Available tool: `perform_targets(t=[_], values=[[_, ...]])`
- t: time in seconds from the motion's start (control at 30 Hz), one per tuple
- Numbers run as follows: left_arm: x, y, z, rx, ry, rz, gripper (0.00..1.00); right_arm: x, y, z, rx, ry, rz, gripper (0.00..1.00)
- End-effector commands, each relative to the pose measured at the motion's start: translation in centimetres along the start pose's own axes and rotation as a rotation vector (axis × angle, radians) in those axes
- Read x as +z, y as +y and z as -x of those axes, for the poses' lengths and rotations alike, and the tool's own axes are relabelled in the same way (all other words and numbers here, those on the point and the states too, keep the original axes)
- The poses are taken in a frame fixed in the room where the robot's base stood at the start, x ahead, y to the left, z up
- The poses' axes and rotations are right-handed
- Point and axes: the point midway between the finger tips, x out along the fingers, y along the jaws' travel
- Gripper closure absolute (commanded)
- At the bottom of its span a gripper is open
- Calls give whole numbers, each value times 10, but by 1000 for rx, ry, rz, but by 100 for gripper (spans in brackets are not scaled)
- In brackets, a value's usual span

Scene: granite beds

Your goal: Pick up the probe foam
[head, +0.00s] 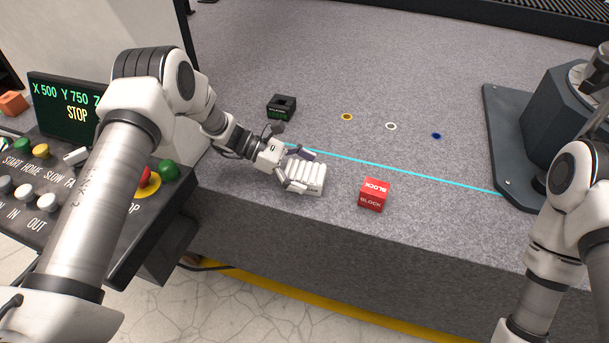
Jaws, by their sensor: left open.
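A white ribbed block (314,178), which looks like the probe foam, lies on the grey granite bed near its front edge. Small dark marks show on its front face, too small to read. My left gripper (307,171) is open at the block's left end. One finger is at its far side and the other at its near side, partly covering it. I cannot tell whether the fingers touch it. My right arm shows at the right edge, but its gripper is not in view.
A red block (374,194) marked BLOCK sits right of the white one. A black slotted holder (281,108) stands behind my left gripper. Yellow, white and blue rings and a cyan line mark the bed. A control panel (75,190) is at left, a dark machine (555,125) at right.

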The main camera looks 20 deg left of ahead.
Motion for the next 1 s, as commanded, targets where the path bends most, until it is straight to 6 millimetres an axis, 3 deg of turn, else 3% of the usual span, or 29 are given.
perform_targets(t=[0.17, 0.3, 0.33, 0.77, 0.87, 1.0], values=[[0, 0, 0, 1, 0, 0, 0, 0, 0, 0, 0, 0, 0, 60], [0, 0, 0, 1, 0, 0, 46, 0, 0, 0, 0, 0, 0, 60], [0, 0, 0, 1, 0, 0, 49, 0, 0, 0, 0, 0, 0, 60], [0, 0, 0, 0, 1, 0, 52, 0, 0, 0, 0, 0, 0, 60], [11, 0, 5, 0, 1, -2, 52, 0, 0, 0, 0, 0, 0, 60], [41, 1, 17, 3, 0, -4, 52, 0, 0, 0, 0, 0, 0, 60]])
